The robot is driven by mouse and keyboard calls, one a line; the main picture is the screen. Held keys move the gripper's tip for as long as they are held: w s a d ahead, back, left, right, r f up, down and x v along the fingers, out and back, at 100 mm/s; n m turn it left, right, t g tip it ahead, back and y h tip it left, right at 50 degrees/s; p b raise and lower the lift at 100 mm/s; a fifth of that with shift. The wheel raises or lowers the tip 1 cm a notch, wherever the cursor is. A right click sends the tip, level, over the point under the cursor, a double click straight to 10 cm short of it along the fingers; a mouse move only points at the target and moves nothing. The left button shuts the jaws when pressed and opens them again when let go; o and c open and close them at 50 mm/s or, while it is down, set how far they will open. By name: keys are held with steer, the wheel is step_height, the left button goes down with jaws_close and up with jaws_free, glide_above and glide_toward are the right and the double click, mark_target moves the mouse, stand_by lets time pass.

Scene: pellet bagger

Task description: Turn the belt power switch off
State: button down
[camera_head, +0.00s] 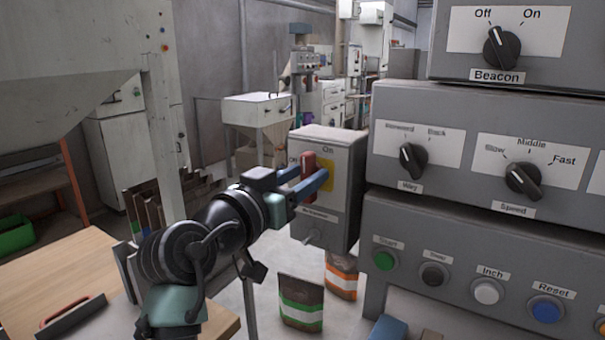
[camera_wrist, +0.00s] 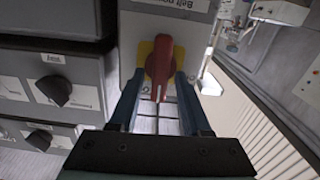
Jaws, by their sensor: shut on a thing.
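The belt power switch has a red handle (camera_head: 308,167) on a yellow plate (camera_head: 328,177), on the front of a grey box (camera_head: 342,213). An "On" label shows above it, and a label at its left is partly covered. The handle stands roughly upright, toward "On". My gripper (camera_head: 309,175) has its blue fingers on both sides of the handle and is shut on it. In the wrist view the red handle (camera_wrist: 160,65) sits between the two fingers (camera_wrist: 160,80), its narrow end pointing down in that turned picture. The box's label (camera_wrist: 185,5) is partly cut off.
Grey control panels (camera_head: 450,215) with knobs and buttons stand close at the right. A wooden table (camera_head: 60,275) is at the lower left. A green-striped bag (camera_head: 301,302) and an orange-striped bag (camera_head: 341,276) stand below the box.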

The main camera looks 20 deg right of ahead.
steer(key=n+p, duration=0.3)
steer(key=shift+r+n+p, duration=0.2)
steer(key=shift+n+p, duration=0.2)
steer(key=n+p, duration=0.5)
steer(key=shift+w+a+f, duration=0.15)
steer(key=shift+w, duration=0.05)
steer(key=n+p, duration=0.4)
steer(key=shift+f+n, duration=0.15)
steer(key=shift+n, duration=0.25)
steer(key=shift+w+a+f+n+p, duration=0.1)
steer(key=shift+f+n+p, duration=0.05)
steer(key=shift+n+p, duration=0.7)
steer(key=shift+f+n+p, duration=0.15)
steer(key=shift+n+p, duration=0.4)
steer(key=shift+n, duration=0.5)
steer(key=c, duration=0.7)
jaws_free()
steer(key=shift+a, duration=0.1)
